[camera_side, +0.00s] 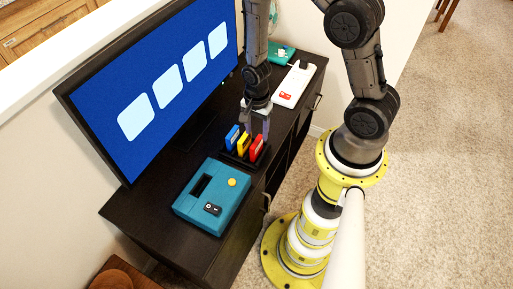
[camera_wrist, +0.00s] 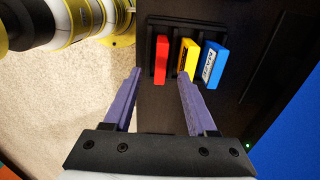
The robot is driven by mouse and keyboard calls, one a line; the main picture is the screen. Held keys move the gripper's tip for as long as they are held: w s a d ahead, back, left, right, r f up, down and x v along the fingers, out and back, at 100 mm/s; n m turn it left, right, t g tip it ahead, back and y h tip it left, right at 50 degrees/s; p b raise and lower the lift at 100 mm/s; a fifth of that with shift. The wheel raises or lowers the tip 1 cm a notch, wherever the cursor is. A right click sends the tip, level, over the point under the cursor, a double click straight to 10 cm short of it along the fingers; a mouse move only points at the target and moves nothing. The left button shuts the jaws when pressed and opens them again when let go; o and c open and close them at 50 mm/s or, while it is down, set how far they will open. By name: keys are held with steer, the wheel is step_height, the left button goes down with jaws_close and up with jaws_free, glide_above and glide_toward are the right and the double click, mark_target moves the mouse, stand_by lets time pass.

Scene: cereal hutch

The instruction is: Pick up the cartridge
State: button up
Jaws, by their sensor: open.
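Three cartridges stand side by side in a dark slotted rack (camera_wrist: 151,73) on the cabinet: blue (camera_side: 232,137), yellow (camera_side: 243,146) and red (camera_side: 258,148). They also show in the wrist view as red (camera_wrist: 162,58), yellow (camera_wrist: 188,55) and blue (camera_wrist: 212,64). My gripper (camera_side: 257,127) is open and empty, pointing down close over the rack. In the wrist view its purple fingertips (camera_wrist: 160,73) lie either side of the red cartridge, one near the yellow. I cannot tell whether the fingers reach down beside the red cartridge or touch anything.
A teal console (camera_side: 205,212) with a dark slot and a yellow button sits on the cabinet in front of the rack. A large screen (camera_side: 176,72) stands close behind. A white device (camera_side: 293,90) and a smaller teal item (camera_side: 278,53) lie farther along the dark cabinet (camera_side: 150,208).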

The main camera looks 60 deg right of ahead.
mark_target(256, 141)
steer(key=shift+f, duration=3.2)
jaws_close()
steer(key=shift+w, duration=0.1)
